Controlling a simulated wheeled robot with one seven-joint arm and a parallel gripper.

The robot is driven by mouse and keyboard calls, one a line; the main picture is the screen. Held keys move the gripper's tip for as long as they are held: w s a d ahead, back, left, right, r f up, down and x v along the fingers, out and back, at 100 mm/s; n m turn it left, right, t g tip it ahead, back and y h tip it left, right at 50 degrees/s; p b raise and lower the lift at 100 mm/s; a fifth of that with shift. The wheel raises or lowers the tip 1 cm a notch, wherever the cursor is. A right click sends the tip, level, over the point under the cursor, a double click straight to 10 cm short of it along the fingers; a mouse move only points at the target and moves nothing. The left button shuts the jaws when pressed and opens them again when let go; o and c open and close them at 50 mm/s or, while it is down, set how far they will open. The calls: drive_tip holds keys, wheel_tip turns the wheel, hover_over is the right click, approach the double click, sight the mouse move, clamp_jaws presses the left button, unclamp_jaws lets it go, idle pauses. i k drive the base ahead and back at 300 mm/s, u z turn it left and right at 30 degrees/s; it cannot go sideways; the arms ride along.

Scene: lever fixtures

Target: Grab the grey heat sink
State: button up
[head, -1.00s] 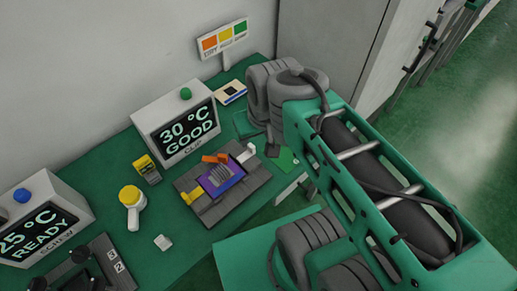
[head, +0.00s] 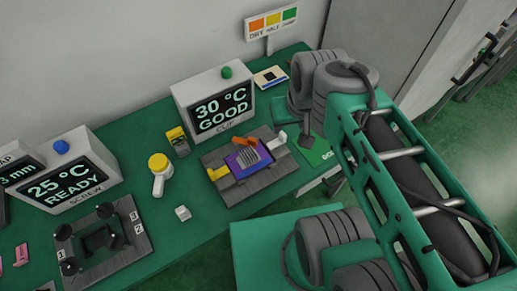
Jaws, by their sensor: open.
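The grey finned heat sink (head: 251,156) sits on a purple board in the dark grey fixture (head: 232,190) in front of the "30 °C GOOD" clip display (head: 222,108). An orange lever stands at its back edge, a yellow block at its left and a white block at its right. My gripper (head: 309,141) is to the right of the fixture, apart from the heat sink, over the table's right part. Only a dark part of it shows below my grey wrist. The jaws are open, though the fingers are mostly hidden.
A yellow-topped white tool (head: 159,174), a yellow meter (head: 178,141) and a small pale block (head: 183,213) stand left of the fixture. A second fixture (head: 103,243) and "25 °C READY" display (head: 69,180) are farther left. A three-colour sign (head: 272,22) stands behind.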

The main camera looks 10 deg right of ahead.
sight(247, 158)
drive_tip(key=z, duration=0.45)
drive_tip(key=k, duration=0.9)
drive_tip(key=u, duration=1.7)
